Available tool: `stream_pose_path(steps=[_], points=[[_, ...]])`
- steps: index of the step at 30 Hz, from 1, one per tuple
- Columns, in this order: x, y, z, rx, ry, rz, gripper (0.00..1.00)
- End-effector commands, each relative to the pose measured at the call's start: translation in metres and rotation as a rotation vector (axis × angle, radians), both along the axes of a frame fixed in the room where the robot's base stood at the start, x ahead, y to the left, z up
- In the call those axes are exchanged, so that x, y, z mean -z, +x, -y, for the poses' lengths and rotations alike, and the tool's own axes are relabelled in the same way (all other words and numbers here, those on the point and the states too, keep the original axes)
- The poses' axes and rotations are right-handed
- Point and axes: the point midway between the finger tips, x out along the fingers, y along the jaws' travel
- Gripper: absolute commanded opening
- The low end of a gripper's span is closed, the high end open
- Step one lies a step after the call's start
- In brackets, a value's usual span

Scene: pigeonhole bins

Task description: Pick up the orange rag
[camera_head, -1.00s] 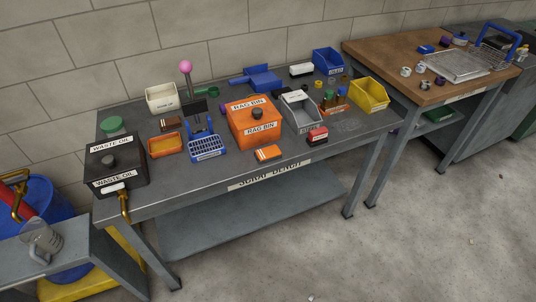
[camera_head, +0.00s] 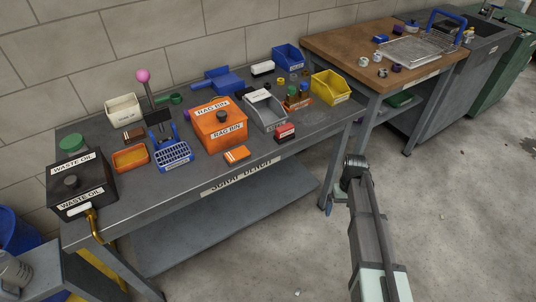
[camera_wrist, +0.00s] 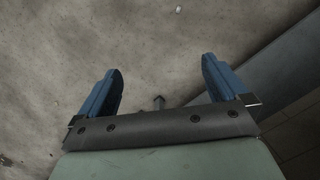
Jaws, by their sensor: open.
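No loose cloth is plainly recognisable as the orange rag. A small flat orange piece (camera_head: 237,154) with pale markings lies near the bench's front edge, before the orange rag bin (camera_head: 219,125); I cannot tell whether it is cloth. A shallow orange-filled tray (camera_head: 130,158) sits further left. My gripper (camera_wrist: 162,65) is open and empty in the wrist view, its two blue fingers wide apart over bare floor. In the head view my arm stands right of the scrap bench, and its end is well apart from the orange things.
The scrap bench (camera_head: 190,194) also holds a black waste oil box (camera_head: 103,182), a blue basket (camera_head: 172,156), a grey bin (camera_head: 266,112), a red block (camera_head: 285,133) and a yellow bin (camera_head: 331,87). A wooden-topped table (camera_head: 340,46) stands at right. Open floor lies in front.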

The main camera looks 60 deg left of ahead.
Motion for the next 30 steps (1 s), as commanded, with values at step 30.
stream_pose_path(steps=[30], points=[[-0.309,-0.252,-0.305,-0.560,0.194,0.088,1.00]])
